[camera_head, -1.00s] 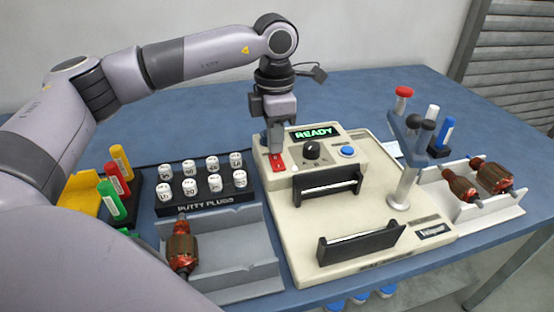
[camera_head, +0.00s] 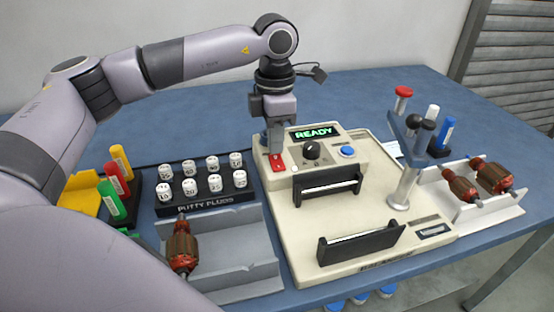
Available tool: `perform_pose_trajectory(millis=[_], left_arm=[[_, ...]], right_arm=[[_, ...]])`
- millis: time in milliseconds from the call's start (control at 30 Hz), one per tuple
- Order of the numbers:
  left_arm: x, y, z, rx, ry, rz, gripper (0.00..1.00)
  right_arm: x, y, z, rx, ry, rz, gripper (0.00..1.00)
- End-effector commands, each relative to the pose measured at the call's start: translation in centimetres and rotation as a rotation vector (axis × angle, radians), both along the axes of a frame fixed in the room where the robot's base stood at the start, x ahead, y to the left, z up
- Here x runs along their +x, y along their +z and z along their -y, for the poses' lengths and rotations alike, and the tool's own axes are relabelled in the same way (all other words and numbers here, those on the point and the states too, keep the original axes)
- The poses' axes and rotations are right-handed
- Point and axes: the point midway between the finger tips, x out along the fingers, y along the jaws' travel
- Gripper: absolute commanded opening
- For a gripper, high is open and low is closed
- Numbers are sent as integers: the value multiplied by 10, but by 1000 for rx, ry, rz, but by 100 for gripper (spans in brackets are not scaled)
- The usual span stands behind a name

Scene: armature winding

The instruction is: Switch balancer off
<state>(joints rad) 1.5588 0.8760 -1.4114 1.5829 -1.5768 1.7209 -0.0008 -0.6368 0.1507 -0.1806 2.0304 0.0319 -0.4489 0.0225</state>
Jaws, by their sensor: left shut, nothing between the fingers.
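The balancer (camera_head: 290,225) is a cream machine in the middle of the table. Its display (camera_head: 314,133) is lit and reads READY in green. A red switch (camera_head: 278,164) sits at the left of its panel, beside a black knob (camera_head: 312,150) and a blue button (camera_head: 347,152). My left gripper (camera_head: 276,150) points down at the red switch, shut and empty. Its fingertips are at the switch's far end and hide part of it. I cannot tell whether they touch it. My right gripper is not in view.
A rack of putty plugs (camera_head: 205,207) and a grey cradle with an armature (camera_head: 181,248) are at the left. Two armatures (camera_head: 476,183) lie in a tray at the right. A blue stand (camera_head: 420,140) holds tools there. The back of the table is clear.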

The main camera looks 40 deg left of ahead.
Motion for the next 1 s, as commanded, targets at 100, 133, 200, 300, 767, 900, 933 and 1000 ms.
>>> perform_pose_trajectory(millis=[100,133,200,300,767,900,933,1000], left_arm=[[0,-1,0,0,0,0,0],[0,-2,0,0,0,0,0],[0,-3,0,0,0,0,0],[0,-4,0,0,0,0,0],[0,-11,0,0,0,0,0],[0,-13,0,0,0,0,0],[0,-14,0,0,0,0,0],[0,-15,0,0,0,0,0]], right_arm=[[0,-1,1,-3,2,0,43],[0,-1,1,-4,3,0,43],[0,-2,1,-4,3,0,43],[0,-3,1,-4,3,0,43],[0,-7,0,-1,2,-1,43],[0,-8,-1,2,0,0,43],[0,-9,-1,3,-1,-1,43],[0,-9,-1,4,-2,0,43]])
